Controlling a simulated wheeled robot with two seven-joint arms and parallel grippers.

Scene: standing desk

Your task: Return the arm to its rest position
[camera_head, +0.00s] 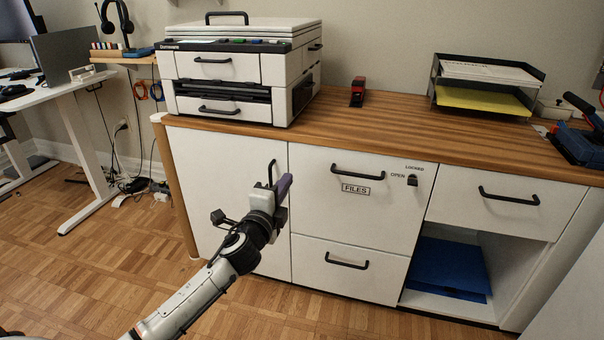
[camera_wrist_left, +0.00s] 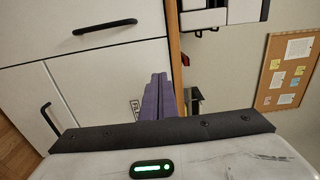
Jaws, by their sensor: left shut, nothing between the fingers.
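My left gripper (camera_head: 285,186) has purple fingers and stands in front of the white cabinet (camera_head: 228,215), near the seam between the left door and the FILES drawer (camera_head: 380,205). In the left wrist view the shut purple fingers (camera_wrist_left: 160,97) lie in front of the cabinet front and partly hide the FILES label. My left arm (camera_head: 205,285) reaches in from the bottom left. My right gripper is not in view.
A printer (camera_head: 240,68), a red stapler (camera_head: 357,92) and a paper tray (camera_head: 487,85) stand on the wooden top (camera_head: 390,115). The drawers look shut. A blue folder (camera_head: 447,266) lies in the open lower compartment. The floor (camera_head: 90,275) left of my arm is clear.

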